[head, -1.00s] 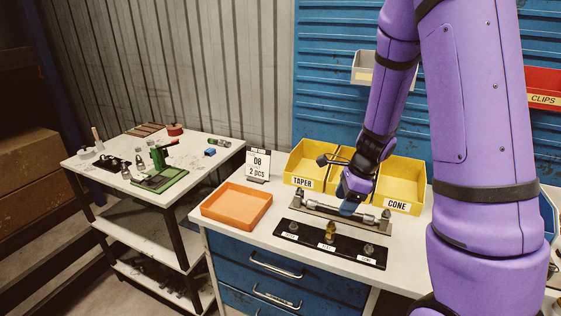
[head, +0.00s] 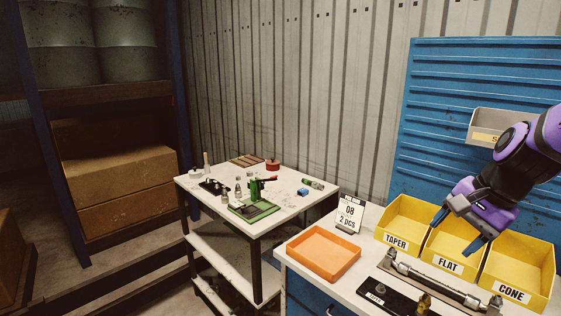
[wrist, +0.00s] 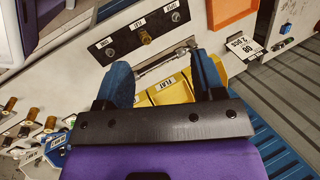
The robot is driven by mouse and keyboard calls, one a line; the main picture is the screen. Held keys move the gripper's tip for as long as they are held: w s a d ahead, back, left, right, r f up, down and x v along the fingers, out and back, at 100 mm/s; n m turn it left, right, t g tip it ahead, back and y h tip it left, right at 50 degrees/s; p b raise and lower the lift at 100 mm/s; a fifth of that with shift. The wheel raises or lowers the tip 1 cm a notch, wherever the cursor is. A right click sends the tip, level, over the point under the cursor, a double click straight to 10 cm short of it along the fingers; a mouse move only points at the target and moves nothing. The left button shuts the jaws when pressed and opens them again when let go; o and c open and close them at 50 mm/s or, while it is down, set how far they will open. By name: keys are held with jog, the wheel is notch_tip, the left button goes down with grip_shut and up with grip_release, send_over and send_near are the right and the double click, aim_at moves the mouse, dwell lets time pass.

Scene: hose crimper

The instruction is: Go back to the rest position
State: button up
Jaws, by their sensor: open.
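My gripper (head: 456,231) is raised at the right of the head view, in front of and above the yellow bin marked FLAT (head: 450,256). Its two blue fingers are spread apart with nothing between them. The wrist view shows the open fingers too (wrist: 163,76), with the hose stand beyond them. A hose with metal ends (head: 440,284) lies across this stand on the bench, below and apart from my gripper. Part of my arm shows at the right edge.
An orange tray (head: 324,253) and a sign reading 08, 2 pcs (head: 349,214) stand left of the bins marked TAPER (head: 402,222) and CONE (head: 519,274). A black fitting holder (head: 390,300) is at the front. A side table carries a green press (head: 255,207).

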jog(key=s+a+r+n+t+h, duration=0.1)
jog(key=s+r+n+t+h, duration=0.1)
jog(key=s+r+n, duration=0.8)
jog(key=shift+s+a+n+h, duration=0.35)
jog(key=shift+s+h, duration=0.35)
jog(key=shift+s, duration=0.8)
jog(key=shift+w+d, duration=0.1)
jog(key=shift+c, duration=0.4)
